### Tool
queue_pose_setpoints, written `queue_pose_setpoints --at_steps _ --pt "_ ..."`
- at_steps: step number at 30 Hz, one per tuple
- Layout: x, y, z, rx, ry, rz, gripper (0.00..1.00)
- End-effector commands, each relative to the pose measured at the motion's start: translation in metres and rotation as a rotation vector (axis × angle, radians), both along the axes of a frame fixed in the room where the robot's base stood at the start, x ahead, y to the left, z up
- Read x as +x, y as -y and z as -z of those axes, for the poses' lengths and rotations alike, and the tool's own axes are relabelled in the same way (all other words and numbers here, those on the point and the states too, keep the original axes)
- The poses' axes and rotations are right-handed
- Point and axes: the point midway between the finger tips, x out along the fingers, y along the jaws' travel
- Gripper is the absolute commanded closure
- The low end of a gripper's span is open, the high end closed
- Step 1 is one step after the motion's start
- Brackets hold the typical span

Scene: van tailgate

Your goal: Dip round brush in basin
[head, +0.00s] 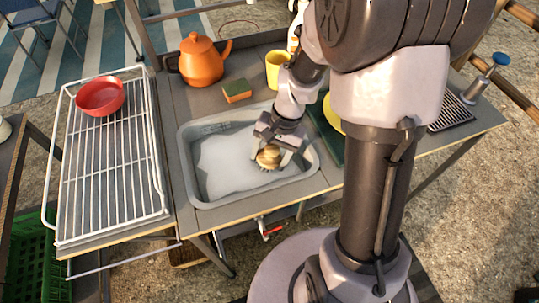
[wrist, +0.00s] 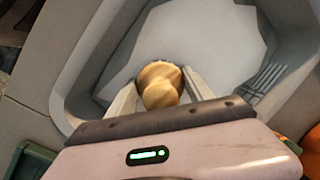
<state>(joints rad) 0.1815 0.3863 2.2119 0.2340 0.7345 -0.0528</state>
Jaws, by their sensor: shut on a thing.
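My gripper (head: 272,150) is over the right part of the grey basin (head: 188,165), which holds pale, whitish water (head: 225,165). It is shut on the round brush (head: 268,158), which has a light wooden top and bristles pointing down. The bristles are at the water's level in the head view; I cannot tell how deep they reach. In the wrist view the wooden top of the brush (wrist: 160,84) sits between the two fingers, and the bristles are hidden beneath it.
An orange teapot (head: 201,62), a sponge (head: 237,91) and a yellow cup (head: 278,70) stand behind the basin. A wire rack (head: 120,165) with a red bowl (head: 100,96) is at left. A green board (head: 328,138) is at right.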

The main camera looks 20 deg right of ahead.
Motion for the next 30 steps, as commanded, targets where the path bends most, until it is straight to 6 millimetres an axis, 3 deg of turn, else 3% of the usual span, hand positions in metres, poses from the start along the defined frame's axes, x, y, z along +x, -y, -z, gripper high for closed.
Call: queue_pose_setpoints --at_steps 10,30 --pt "0.0 0.0 -0.007 0.0 0.0 0.0 0.72" --pt "0.0 0.0 -0.102 -0.001 0.001 -0.001 0.72"
